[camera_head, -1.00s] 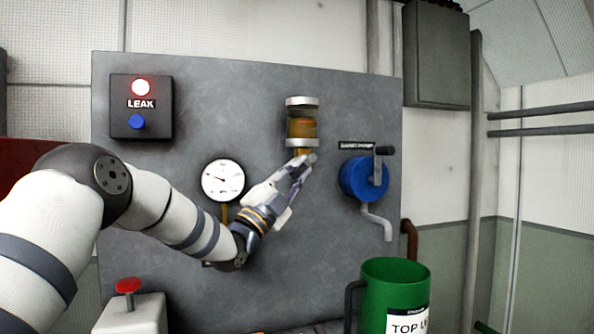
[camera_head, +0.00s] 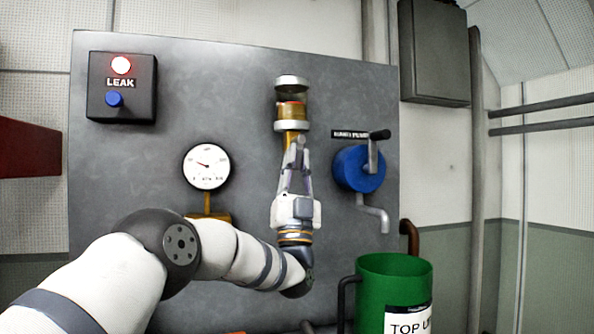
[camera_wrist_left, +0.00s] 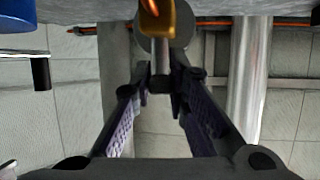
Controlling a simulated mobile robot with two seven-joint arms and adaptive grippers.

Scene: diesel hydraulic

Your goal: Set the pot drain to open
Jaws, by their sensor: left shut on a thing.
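The pot (camera_head: 292,108) is a glass cylinder between two metal caps on the grey panel, with amber fluid in its lower part and clear glass above. A brass fitting (camera_head: 290,141) hangs below it; its orange end (camera_wrist_left: 157,20) shows at the top of the left wrist view. My left gripper (camera_head: 296,147) points up just below the pot. Its fingers (camera_wrist_left: 161,86) are shut on the small metal drain lever (camera_wrist_left: 162,58) under the brass fitting. The fingers partly hide the lever, so its exact angle is unclear. My right gripper is not in view.
A blue hand pump (camera_head: 356,170) with a crank and grey spout is right of the gripper. A green jug (camera_head: 390,270) stands below it. A gauge (camera_head: 206,167) and a box with a lit red LEAK lamp (camera_head: 121,65) are to the left.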

